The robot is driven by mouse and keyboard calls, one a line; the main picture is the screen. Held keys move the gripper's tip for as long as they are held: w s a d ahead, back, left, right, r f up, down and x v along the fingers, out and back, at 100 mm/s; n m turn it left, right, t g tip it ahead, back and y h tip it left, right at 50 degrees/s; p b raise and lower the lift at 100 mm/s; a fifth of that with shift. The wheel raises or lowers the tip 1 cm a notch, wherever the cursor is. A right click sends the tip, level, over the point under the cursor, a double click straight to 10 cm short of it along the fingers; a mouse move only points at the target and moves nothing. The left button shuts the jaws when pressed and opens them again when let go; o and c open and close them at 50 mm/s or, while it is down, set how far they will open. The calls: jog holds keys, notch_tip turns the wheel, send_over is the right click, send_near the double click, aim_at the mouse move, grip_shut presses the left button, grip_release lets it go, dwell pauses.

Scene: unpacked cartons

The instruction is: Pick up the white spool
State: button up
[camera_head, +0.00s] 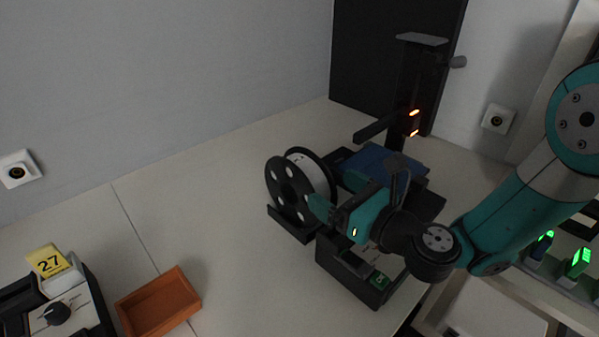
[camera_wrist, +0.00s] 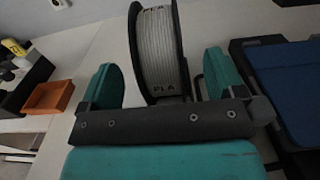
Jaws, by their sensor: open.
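The white spool (camera_head: 303,182) has black flanges and stands upright in a dark holder (camera_head: 292,226) beside a dark machine with a blue plate. In the wrist view the white spool (camera_wrist: 160,52) shows its white winding edge-on, with "PLA" lettering on it. My gripper (camera_head: 330,200) is at the spool's near right side in the head view. In the wrist view my gripper (camera_wrist: 162,85) is open, with one teal finger to each side of the spool's width. No finger visibly touches the spool. The lower part of the spool is hidden behind the gripper body.
The machine with its blue plate (camera_head: 377,161) and dark upright column stands close on the right of the spool. An orange tray (camera_head: 158,303) and a black device (camera_head: 62,310) with a yellow "27" tag lie at the left. The table between is clear.

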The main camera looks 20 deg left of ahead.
aim_at(314, 176)
jog(key=p+x, duration=0.2)
jog(key=x, duration=0.1)
jog(key=p+x, duration=0.2)
jog(key=shift+s+r, duration=0.2)
jog(key=shift+r, duration=0.15)
jog(key=shift+w+a+f, duration=0.15)
jog(key=shift+a, duration=0.1)
jog(key=shift+c, duration=0.4)
jog(key=c, duration=1.3)
jog(key=shift+c, duration=0.2)
notch_tip(314, 176, up, 20)
jog(key=p, duration=0.1)
jog(key=shift+p, duration=0.35)
